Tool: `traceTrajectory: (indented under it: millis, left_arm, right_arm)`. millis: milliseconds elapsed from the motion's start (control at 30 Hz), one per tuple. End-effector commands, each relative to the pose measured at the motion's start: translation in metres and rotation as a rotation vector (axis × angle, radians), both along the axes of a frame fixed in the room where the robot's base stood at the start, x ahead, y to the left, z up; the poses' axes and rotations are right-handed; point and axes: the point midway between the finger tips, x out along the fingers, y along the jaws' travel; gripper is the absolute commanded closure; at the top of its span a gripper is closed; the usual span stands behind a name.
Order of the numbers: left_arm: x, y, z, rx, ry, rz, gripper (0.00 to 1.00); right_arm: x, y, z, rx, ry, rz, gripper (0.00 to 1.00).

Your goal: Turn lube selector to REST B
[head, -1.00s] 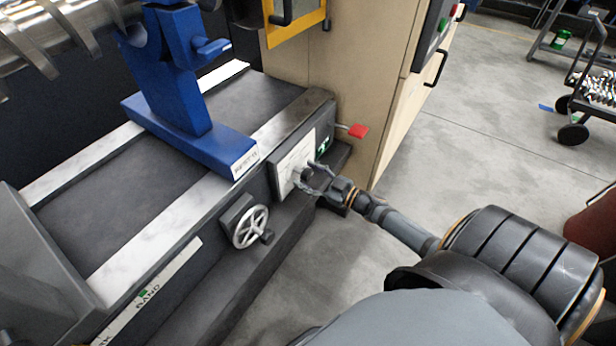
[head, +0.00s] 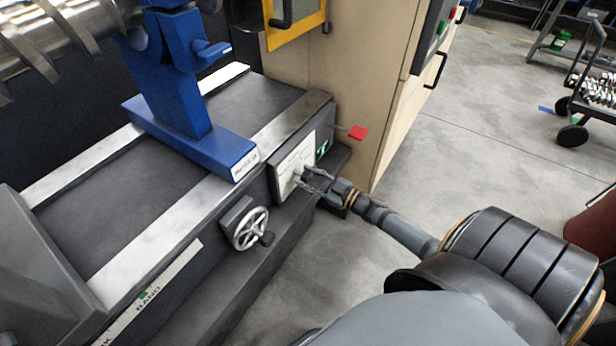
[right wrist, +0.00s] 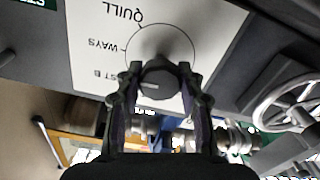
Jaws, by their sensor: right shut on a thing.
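The lube selector is a dark round knob (right wrist: 160,84) on a white label plate (head: 296,158). In the right wrist view the plate (right wrist: 90,25) appears upside down, with QUILL, WAYS and a partly covered "ST B" around the knob's left side. My right gripper (head: 303,177) is at the plate, its two fingers shut on the knob from either side. A small pale mark shows on the knob's face, but I cannot tell which label it points to. In the head view the fingers mostly hide the knob. My left gripper is not in view.
A handwheel (head: 249,228) sits on the machine front, left of the plate. A red-tipped lever (head: 357,132) sticks out to its right. A blue support (head: 190,110) stands on the machine bed above. A beige cabinet (head: 350,75) is behind. Grey floor (head: 460,150) is open to the right.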

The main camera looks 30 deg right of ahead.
Motion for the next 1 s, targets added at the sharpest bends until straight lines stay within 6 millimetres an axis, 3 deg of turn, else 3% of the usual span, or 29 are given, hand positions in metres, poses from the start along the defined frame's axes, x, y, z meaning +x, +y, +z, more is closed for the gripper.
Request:
traceTrajectory:
  millis: [600,1000]
  left_arm:
    - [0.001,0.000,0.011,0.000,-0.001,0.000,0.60]
    - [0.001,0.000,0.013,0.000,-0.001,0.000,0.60]
  right_arm:
    - [-0.001,0.000,-0.001,-0.449,-0.184,-0.001,0.94]
    - [-0.001,0.000,-0.001,-0.623,-0.257,0.001,0.94]
